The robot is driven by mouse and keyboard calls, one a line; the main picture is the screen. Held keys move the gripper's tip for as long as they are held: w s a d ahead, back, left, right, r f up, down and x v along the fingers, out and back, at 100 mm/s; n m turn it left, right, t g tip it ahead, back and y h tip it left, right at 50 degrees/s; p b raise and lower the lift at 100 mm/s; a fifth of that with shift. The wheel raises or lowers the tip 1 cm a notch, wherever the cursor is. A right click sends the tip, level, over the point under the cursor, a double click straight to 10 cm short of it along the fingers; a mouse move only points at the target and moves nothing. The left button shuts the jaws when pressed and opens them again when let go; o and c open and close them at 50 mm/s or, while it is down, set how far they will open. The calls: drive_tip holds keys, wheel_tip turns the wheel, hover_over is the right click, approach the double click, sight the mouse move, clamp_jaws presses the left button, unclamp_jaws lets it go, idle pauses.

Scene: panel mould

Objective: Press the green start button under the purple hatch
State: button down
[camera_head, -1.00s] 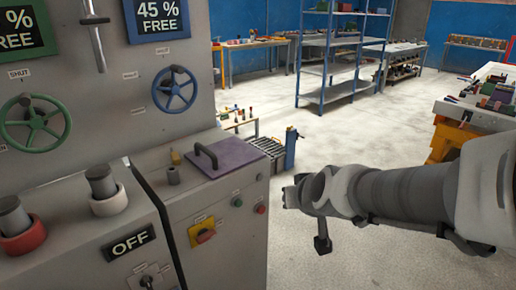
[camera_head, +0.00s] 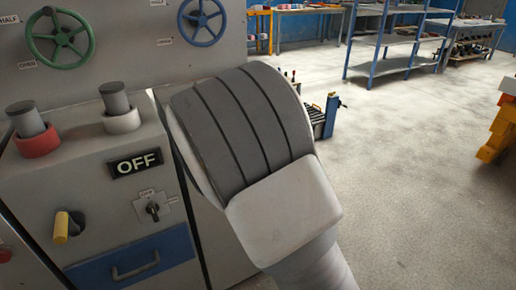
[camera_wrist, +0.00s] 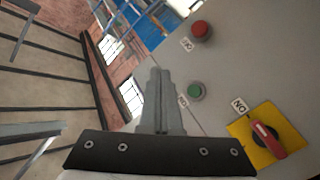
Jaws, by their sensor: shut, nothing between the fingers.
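The green button (camera_wrist: 195,91) shows in the wrist view, a small round cap in a grey ring on the grey cabinet face. My gripper (camera_wrist: 158,74) is shut and empty, with its fingertips to the left of the green button in the wrist view. The depth between tips and panel is hard to tell. In the head view my own arm covers the purple hatch, the green button and the gripper.
A red button (camera_wrist: 201,30) sits above the green one in the wrist view. A red rotary handle (camera_wrist: 264,140) on a yellow plate (camera_wrist: 287,121) is at lower right. In the head view, an OFF display (camera_head: 136,163) is left of my arm; open floor (camera_head: 400,190) lies right.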

drive_tip(key=shift+s+a+f+n+t+b, duration=0.4)
drive_tip(key=shift+a+n+t, duration=0.1)
drive_tip(key=shift+n+t, duration=0.25)
drive_tip(key=w+a, duration=0.5)
drive_tip(key=w, duration=0.2)
drive_tip(key=shift+w, duration=0.15)
drive_tip(key=shift+w+a, duration=0.1)
idle(2.0)
drive_tip(key=shift+w+a, duration=0.2)
drive_tip(key=shift+w, duration=0.05)
drive_tip(key=shift+w+a, duration=0.25)
drive_tip(key=shift+w, duration=0.15)
idle(0.9)
drive_tip(key=shift+s, duration=0.1)
drive_tip(key=shift+s+d, duration=0.5)
drive_tip(key=shift+s, duration=0.15)
